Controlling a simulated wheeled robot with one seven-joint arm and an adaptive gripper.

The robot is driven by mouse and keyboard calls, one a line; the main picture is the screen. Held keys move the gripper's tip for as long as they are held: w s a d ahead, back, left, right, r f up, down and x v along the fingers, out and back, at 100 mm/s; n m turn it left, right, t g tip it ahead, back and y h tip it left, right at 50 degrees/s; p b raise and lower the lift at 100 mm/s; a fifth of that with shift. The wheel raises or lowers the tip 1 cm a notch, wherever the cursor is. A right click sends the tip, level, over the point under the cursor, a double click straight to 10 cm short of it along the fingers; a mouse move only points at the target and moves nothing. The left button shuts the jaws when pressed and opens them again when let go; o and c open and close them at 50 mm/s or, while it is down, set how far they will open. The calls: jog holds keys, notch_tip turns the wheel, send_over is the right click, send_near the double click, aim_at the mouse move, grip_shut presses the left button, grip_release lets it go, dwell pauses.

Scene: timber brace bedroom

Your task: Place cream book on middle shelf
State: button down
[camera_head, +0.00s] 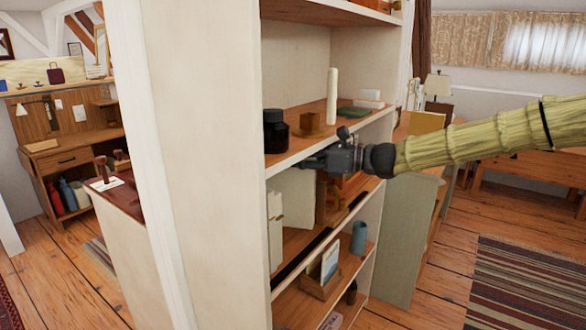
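A cream book (296,200), a broad pale upright panel, stands in the middle compartment of the white shelf unit. My gripper (302,163) reaches in from the right, just below the front edge of the shelf above. Its dark fingers overlap the top of the cream book in the picture. The fingers are small and dark, so I cannot tell whether they are closed on it. The book's top edge is partly hidden by the gripper and the shelf edge.
Narrow pale books (274,218) stand left of the cream book. The shelf above holds a dark jar (275,131), a wooden block (310,122) and a white cylinder (332,97). A blue cup (359,238) and a propped picture (329,262) stand lower.

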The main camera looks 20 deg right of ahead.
jog(key=shift+w+a+f, duration=0.1)
jog(key=shift+w+a, duration=0.05)
jog(key=shift+a, duration=0.15)
jog(key=shift+d+f+b, duration=0.1)
jog(key=shift+f+b, duration=0.4)
jog(key=shift+f, duration=1.2)
jog(key=c, duration=1.1)
grip_release()
jog(key=shift+f, duration=0.1)
jog(key=shift+o, duration=0.2)
jog(key=p+v, duration=0.2)
jog(key=v, duration=1)
